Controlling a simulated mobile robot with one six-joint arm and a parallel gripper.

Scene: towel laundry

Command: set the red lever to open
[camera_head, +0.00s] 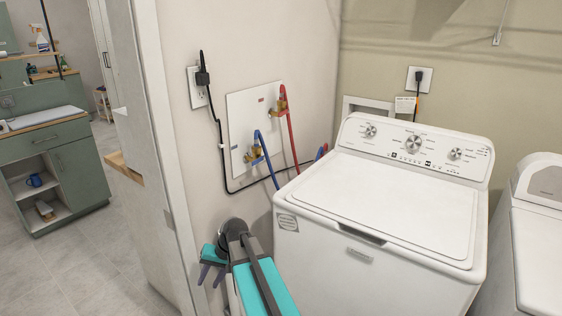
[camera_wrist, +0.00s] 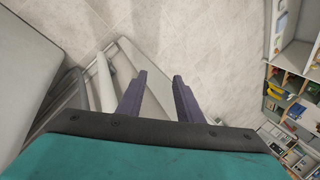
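A white valve panel (camera_head: 257,133) is on the wall left of the washing machine. At its upper right is a brass valve (camera_head: 281,105) with a red part and a red hose (camera_head: 291,140). The red lever's exact shape and position are too small to tell apart there. A second brass valve (camera_head: 254,155) with blue parts sits lower left. My gripper (camera_head: 210,281) is low in front of the wall, below and left of the panel, apart from both valves. In the wrist view my gripper (camera_wrist: 160,77) has its two dark fingers apart, with only floor between them.
A white washing machine (camera_head: 390,210) stands right of the panel, with another white appliance (camera_head: 540,235) at the far right. A black cable (camera_head: 219,150) runs down the wall and under the panel. A door frame (camera_head: 165,150) edges the wall at left. A green cabinet (camera_head: 60,165) stands beyond.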

